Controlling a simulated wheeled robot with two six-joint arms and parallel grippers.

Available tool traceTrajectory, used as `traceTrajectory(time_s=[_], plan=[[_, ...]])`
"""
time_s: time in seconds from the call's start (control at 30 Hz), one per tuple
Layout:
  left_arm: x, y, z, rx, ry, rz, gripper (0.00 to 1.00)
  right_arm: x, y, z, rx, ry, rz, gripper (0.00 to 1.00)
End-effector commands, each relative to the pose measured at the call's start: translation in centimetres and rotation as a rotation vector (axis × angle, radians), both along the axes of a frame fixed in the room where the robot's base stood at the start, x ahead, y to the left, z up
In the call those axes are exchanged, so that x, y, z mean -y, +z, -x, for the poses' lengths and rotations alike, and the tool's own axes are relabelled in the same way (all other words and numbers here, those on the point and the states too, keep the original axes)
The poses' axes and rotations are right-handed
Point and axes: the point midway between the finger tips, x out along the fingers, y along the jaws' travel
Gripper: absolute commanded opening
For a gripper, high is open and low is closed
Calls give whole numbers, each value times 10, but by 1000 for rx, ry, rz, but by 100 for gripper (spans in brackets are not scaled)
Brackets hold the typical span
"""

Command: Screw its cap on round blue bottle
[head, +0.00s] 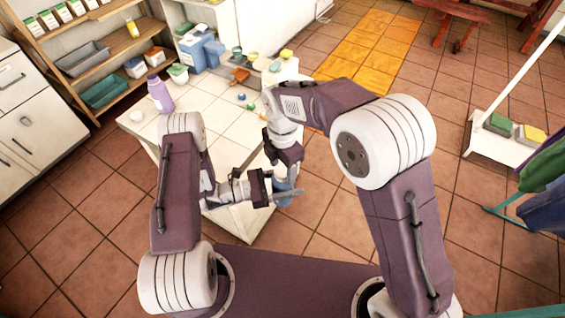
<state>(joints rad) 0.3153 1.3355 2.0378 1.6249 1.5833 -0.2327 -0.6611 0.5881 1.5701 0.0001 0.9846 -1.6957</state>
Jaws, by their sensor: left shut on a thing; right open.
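A round blue bottle (283,200) stands near the right front edge of the white tiled table. My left gripper (288,191) reaches it from the left and is shut on it, with the fingers around its side. My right gripper (272,168) points down just above the bottle and is open. The bottle's top is hidden behind the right gripper.
A purple bottle (160,95) and a white round item (137,116) are at the table's left. A blue container (193,53), small bowls (238,54) and an orange item (239,75) are at the back. The middle of the tabletop (215,110) is largely clear.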

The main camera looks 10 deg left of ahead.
Motion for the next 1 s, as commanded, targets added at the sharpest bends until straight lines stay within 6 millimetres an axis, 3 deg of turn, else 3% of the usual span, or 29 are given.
traceTrajectory(time_s=[0.17, 0.37, 0.57, 0.67, 1.0], plan=[[0, 1, 0, 0, 0, 1, 0, 0, 0, 0, 0, 0, 0, 57], [0, 1, 0, 1, 0, 1, 0, 0, 0, 0, 1, 0, -1, 2], [0, 1, 0, 1, -1, 1, 0, 0, 1, 0, 1, -51, -1, 0], [0, 1, 0, 1, -1, 1, 0, 0, 0, 0, 2, -252, -1, 0], [0, 0, 0, 1, -2, 1, 0, 0, 0, -1, 0, -1375, -2, 0]])
